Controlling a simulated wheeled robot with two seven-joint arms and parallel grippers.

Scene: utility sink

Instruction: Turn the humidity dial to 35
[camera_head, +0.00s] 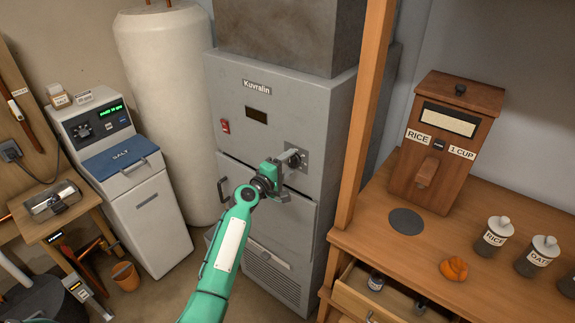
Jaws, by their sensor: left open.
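A tall grey cabinet labelled "Kuvralin" (229,128) stands in the middle of the view. A small dark square plate (303,161) with a light grey fitting is on its front, at the right. I cannot tell whether this fitting is the humidity dial, and no number scale is readable. My left gripper (289,176), on a green arm, is open in front of the cabinet, just below and left of the plate. It partly covers that area, and I cannot tell whether it touches the fitting. My right gripper is out of view.
A red switch (225,126) and a dark display (257,115) are on the cabinet. A wooden post (362,115) stands close at its right, beside a counter with a rice dispenser (443,145). A salt unit (145,200) and white tank (170,90) are at left.

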